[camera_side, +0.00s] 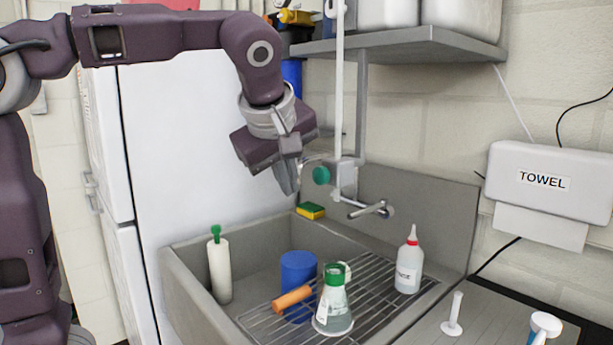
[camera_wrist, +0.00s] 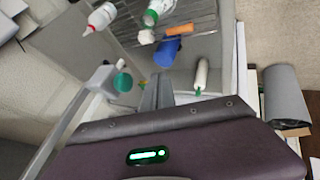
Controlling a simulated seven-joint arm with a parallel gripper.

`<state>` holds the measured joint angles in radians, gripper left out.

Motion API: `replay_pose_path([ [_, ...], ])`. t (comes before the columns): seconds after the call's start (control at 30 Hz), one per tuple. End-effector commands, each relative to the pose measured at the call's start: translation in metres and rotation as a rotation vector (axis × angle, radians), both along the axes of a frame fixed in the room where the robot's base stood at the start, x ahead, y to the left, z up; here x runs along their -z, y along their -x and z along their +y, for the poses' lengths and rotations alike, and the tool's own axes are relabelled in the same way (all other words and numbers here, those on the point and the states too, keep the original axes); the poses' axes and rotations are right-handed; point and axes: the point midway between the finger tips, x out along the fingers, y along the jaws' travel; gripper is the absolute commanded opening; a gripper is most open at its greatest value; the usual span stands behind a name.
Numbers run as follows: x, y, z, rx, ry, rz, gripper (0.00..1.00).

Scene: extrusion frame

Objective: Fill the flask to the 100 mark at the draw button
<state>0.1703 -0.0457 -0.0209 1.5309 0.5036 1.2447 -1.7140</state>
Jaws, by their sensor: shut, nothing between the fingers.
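The flask (camera_side: 333,308) is conical and clear with a green collar, and stands upright on the wire rack in the sink. It looks partly filled with clear liquid, but I cannot read its marks or the level. It also shows at the top of the wrist view (camera_wrist: 152,17). The round green draw button (camera_side: 321,175) sits on a grey block on the white upright pipe; it also shows in the wrist view (camera_wrist: 122,82). My gripper (camera_side: 292,190) is shut and empty, pointing down just left of the button, apart from it in the picture.
The sink rack (camera_side: 385,290) also holds a blue cylinder (camera_side: 298,270), an orange-handled item (camera_side: 291,299) and a red-tipped squeeze bottle (camera_side: 409,265). A white green-topped bottle (camera_side: 219,270) stands at left. A metal faucet (camera_side: 372,209) and shelf (camera_side: 400,44) are near my gripper.

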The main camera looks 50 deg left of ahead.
Motion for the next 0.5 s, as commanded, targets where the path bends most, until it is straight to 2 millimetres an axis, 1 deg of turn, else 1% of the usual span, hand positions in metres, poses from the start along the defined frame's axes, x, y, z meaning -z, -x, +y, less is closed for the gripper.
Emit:
replay_pose_path([
  [0.1, 0.001, -0.021, 0.0, 0.0, 0.0, 0.001, 0.0],
  [0.2, 0.001, -0.032, 0.0, -0.001, -0.001, 0.001, 0.0],
  [0.3, 0.0, -0.039, 0.0, 0.0, -0.001, 0.0, 0.0],
  [0.5, 0.0, -0.04, 0.0, 0.0, -0.001, 0.0, 0.0],
])
